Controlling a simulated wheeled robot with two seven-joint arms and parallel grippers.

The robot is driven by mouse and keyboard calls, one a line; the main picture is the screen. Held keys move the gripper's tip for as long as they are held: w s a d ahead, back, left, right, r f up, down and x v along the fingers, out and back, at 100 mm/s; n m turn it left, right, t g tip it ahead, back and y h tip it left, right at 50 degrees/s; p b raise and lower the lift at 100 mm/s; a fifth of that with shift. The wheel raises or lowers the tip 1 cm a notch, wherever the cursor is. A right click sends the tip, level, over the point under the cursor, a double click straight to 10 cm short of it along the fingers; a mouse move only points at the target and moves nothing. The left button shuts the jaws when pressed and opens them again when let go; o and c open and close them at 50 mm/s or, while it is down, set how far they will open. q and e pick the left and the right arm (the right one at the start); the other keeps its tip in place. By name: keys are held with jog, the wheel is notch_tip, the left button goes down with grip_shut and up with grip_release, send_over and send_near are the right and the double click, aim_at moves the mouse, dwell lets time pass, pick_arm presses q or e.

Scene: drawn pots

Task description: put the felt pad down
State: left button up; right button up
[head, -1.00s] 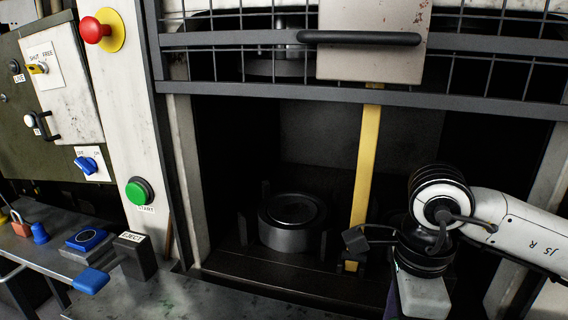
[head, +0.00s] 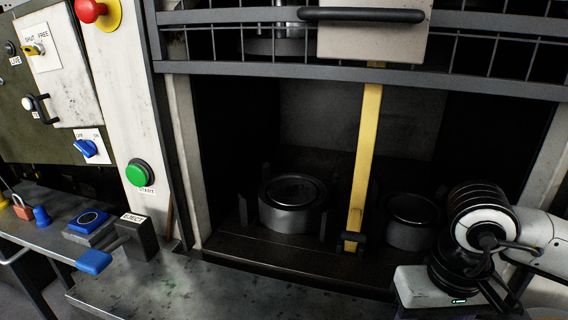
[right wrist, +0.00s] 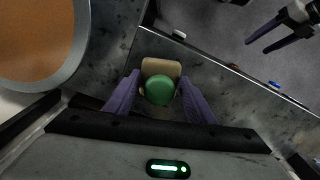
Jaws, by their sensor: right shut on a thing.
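My right gripper (right wrist: 160,100) has its two purple fingers closed on a small tan block with a round green top, which I take to be the felt pad (right wrist: 160,68). In the head view my right arm is at the lower right, in front of the press opening. Its fingers and the pad do not show there. My left gripper (right wrist: 267,40) seems to be the pair of dark fingers at the upper right of the right wrist view, apart and empty. It is outside the head view.
A grey bench (head: 190,285) runs along the front, with an EJECT lever (head: 135,238) at left. Two round metal pots (head: 291,205) (head: 411,220) stand in the opening, either side of a yellow bar (head: 365,150). A grey-rimmed orange-brown disc (right wrist: 35,40) is close by.

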dwell(0.7)
jog(key=w+a+r+m+b, duration=0.3)
jog(key=w+a+r+b, duration=0.25)
jog(key=a, duration=0.25)
jog(key=f, duration=0.5)
jog(key=f+p, duration=0.1)
jog(key=f, duration=0.2)
jog(key=shift+s+a+f, duration=0.1)
jog(key=shift+s+f, duration=0.2)
jog(key=shift+s, duration=0.1)
jog(key=shift+f, duration=0.1)
